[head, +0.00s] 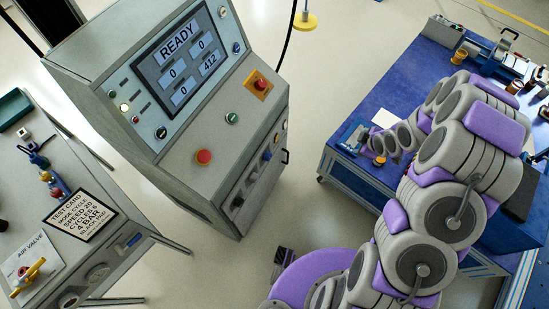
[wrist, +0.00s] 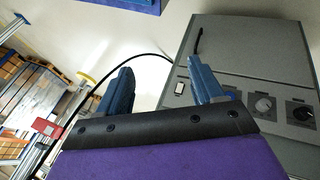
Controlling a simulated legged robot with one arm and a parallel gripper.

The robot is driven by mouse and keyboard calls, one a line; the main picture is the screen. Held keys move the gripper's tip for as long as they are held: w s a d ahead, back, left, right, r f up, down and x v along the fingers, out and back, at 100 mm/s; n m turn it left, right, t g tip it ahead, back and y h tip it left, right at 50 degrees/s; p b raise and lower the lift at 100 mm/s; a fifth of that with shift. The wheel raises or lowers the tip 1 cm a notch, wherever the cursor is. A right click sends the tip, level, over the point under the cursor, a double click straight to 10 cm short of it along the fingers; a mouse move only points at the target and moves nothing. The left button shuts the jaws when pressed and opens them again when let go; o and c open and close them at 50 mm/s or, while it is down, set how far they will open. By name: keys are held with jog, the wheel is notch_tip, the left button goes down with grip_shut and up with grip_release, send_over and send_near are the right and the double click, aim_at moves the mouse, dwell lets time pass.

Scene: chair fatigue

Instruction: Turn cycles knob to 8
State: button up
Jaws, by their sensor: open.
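The grey console (head: 165,165) stands left of centre, its screen (head: 184,62) reading READY with 0, 0, 0 and 412. Its lower front panel (head: 252,180) carries small knobs seen edge-on. The wrist view shows a grey panel with a light grey knob (wrist: 264,105) and a black knob (wrist: 302,112). Their labels are too small to read, so I cannot tell which is the cycles knob. My gripper (wrist: 160,65) is open and empty, its blue fingers apart from the knobs. It shows small in the head view (head: 352,138), right of the console.
A side table (head: 130,260) at left holds a test card (head: 80,215) and an air valve (head: 28,272). A blue workbench (head: 400,75) with tools stands at right. Floor is clear between console and bench. A black cable (wrist: 150,57) crosses behind my fingers.

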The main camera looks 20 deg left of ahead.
jog(key=a+f+n+y, duration=0.2)
jog(key=a+f, duration=0.1)
jog(key=f, duration=0.2)
jog(key=n+t+y+p, duration=0.2)
jog(key=n+y+p, duration=0.2)
jog(key=y, duration=0.4)
send_near(270, 158)
jog(key=b+x, duration=0.5)
jog(key=x, duration=0.3)
jog(key=shift+w+f, duration=0.1)
jog(key=shift+w, duration=0.1)
jog(key=shift+a+f, duration=0.1)
jog(key=shift+a, duration=0.3)
jog(key=shift+c, duration=0.2)
